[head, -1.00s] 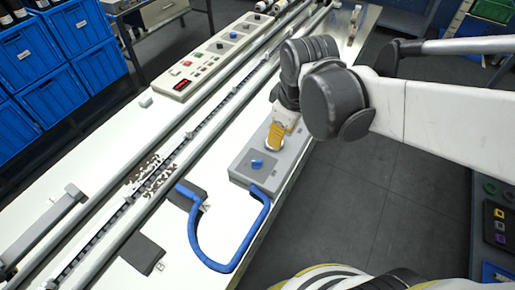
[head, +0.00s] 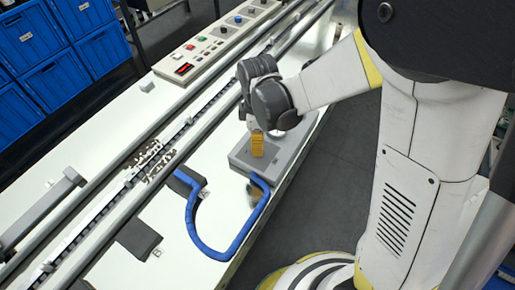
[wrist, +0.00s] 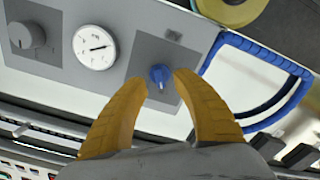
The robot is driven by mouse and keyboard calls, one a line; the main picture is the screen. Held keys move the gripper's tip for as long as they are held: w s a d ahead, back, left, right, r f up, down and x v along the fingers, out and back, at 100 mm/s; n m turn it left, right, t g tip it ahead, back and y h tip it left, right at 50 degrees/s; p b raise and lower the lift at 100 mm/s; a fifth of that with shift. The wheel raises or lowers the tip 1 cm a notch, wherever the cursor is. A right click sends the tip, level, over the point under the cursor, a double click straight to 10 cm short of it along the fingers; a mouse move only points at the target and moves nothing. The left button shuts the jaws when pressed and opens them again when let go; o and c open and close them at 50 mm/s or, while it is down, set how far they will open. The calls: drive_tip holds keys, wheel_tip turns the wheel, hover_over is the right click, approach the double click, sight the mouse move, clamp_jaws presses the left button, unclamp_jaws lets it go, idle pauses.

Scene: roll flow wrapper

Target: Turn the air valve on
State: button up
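The air valve looks like a small blue knob (wrist: 160,75) on a dark square plate of a grey panel (wrist: 60,65). In the wrist view the knob shows between the two yellow fingertips of my gripper (wrist: 160,80). The fingers are apart, one on each side of it, and I cannot tell whether they touch it. In the head view my gripper (head: 257,147) points down over the grey panel (head: 240,160) and hides the knob.
A pressure gauge (wrist: 95,46) and a dark round knob (wrist: 26,38) sit on the same panel. A blue loop-shaped rail (head: 190,222) stands close beside it. A control box (head: 205,50) and long rails lie behind. Blue crates (head: 27,40) stand at the left.

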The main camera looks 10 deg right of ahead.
wheel_tip(320, 180, down, 2)
drive_tip(key=shift+f, duration=0.1)
drive_tip(key=shift+c, duration=0.5)
clamp_jaws()
